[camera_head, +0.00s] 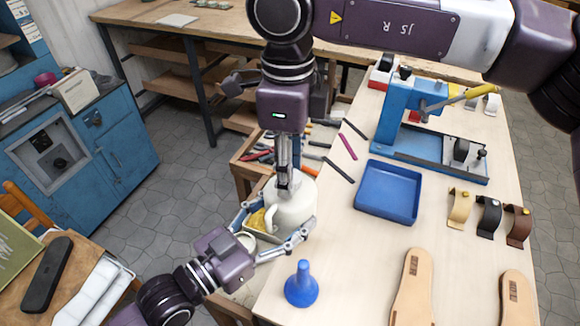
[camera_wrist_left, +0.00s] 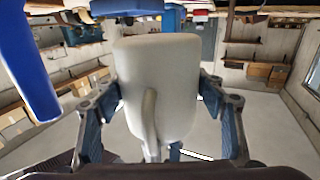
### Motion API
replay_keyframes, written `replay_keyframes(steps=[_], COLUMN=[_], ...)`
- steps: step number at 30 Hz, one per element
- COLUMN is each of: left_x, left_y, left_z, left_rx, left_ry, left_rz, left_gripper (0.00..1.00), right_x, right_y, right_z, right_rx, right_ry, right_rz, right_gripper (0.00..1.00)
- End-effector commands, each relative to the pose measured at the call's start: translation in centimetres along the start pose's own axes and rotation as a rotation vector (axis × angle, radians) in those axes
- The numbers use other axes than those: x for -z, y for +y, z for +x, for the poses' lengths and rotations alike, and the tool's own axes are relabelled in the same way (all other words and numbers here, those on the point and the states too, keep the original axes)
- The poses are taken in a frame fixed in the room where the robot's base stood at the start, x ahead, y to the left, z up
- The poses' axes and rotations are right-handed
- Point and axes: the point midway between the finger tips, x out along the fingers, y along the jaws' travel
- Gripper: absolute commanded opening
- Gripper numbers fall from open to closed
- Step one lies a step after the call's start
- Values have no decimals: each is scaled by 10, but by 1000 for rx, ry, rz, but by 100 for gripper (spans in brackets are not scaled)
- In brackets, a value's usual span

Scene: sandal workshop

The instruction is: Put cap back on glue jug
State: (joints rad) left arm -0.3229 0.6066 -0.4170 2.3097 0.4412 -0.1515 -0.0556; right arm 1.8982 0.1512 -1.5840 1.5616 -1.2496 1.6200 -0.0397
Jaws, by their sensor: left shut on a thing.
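The off-white glue jug (camera_head: 291,212), with a loop handle on its side, stands near the left edge of the workbench in the head view. My left gripper (camera_head: 280,236) is shut on the jug's body. In the left wrist view the jug (camera_wrist_left: 178,75) fills the space between the two fingers, handle towards the camera. My right gripper (camera_head: 285,178) points down right over the jug's top, its fingers close together. The jug's mouth is hidden, and I cannot make out the cap or whether the right fingers hold it.
A blue funnel (camera_head: 301,287) stands on the bench in front of the jug. A blue tray (camera_head: 389,190) lies right of it, with a blue press (camera_head: 405,112) behind. Sandal soles (camera_head: 411,288) and several straps lie further right. A tool crate (camera_head: 247,172) is behind the jug.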

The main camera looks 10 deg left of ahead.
Motion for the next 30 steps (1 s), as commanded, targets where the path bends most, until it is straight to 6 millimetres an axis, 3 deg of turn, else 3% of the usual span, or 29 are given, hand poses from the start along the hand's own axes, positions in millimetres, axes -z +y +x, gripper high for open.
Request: replay_keyframes(steps=[13, 24, 30], left_x=[2, 2, 1], left_y=[0, -1, -1], left_z=[0, 0, 0], left_rx=[1, 1, 1], left_ry=[3, 4, 4], left_rz=[0, 0, 0], left_gripper=[0, 0, 0], right_x=[0, -1, 0], right_y=[0, -1, -1], right_z=[-8, -82, -111], right_rx=[0, 2, 0], right_ry=[0, -1, 0], right_rz=[-1, 0, 0], right_gripper=[47, 47, 47])
